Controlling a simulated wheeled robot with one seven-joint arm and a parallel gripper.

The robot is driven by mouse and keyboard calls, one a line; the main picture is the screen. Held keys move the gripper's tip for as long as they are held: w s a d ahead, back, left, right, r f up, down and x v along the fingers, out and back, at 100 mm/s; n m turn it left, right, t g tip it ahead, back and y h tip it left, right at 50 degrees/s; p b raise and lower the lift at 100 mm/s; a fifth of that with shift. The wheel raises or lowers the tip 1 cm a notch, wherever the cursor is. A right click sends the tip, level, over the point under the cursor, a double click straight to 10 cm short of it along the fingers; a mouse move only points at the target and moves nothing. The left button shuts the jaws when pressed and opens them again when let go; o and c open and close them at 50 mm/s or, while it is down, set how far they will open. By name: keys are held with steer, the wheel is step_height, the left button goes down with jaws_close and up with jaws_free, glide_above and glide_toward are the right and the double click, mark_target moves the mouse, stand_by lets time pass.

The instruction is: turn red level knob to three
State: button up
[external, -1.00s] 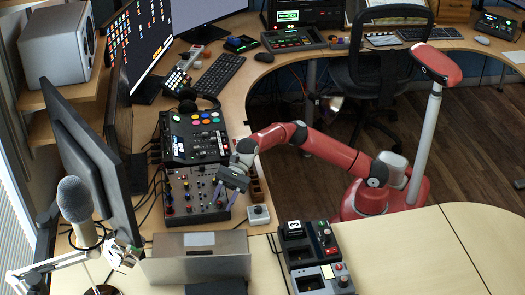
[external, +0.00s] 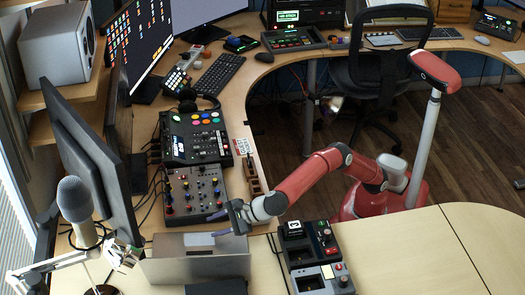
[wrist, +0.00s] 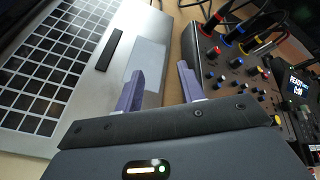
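The mixer (external: 196,192) has several small coloured knobs, some of them red. I cannot tell which red knob is the level knob, and no scale marks are readable. My gripper (external: 210,226) hangs between the mixer's front edge and the open laptop (external: 172,244). In the wrist view its two purple fingers (wrist: 159,73) are apart with nothing between them. They point over the laptop's palm rest and the mixer's side, clear of the knobs.
A black mixer with coloured pads (external: 193,136) stands behind the knob mixer. Two small devices (external: 315,255) stand at the front right; one bears a 3 and a red knob. The monitor (external: 92,150) and microphone (external: 76,200) are at left. The right tabletop is clear.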

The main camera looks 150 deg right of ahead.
mark_target(220, 203)
steer(key=s+a+r+m+g+h+p, duration=0.1)
steer(key=s+a+r+m+g+h, duration=0.25)
steer(key=s+m+g, duration=0.65)
steer(key=d+m+t, duration=0.1)
steer(key=d, duration=0.1)
steer(key=w+d+f+m+t, duration=0.1)
steer(key=d, duration=0.2)
steer(key=d+f+m+t, duration=0.1)
steer(key=d, duration=0.1)
steer(key=shift+w+d+f+m+t+y, duration=0.2)
steer(key=shift+w+m+t+y, duration=0.1)
steer(key=shift+w+m, duration=0.1)
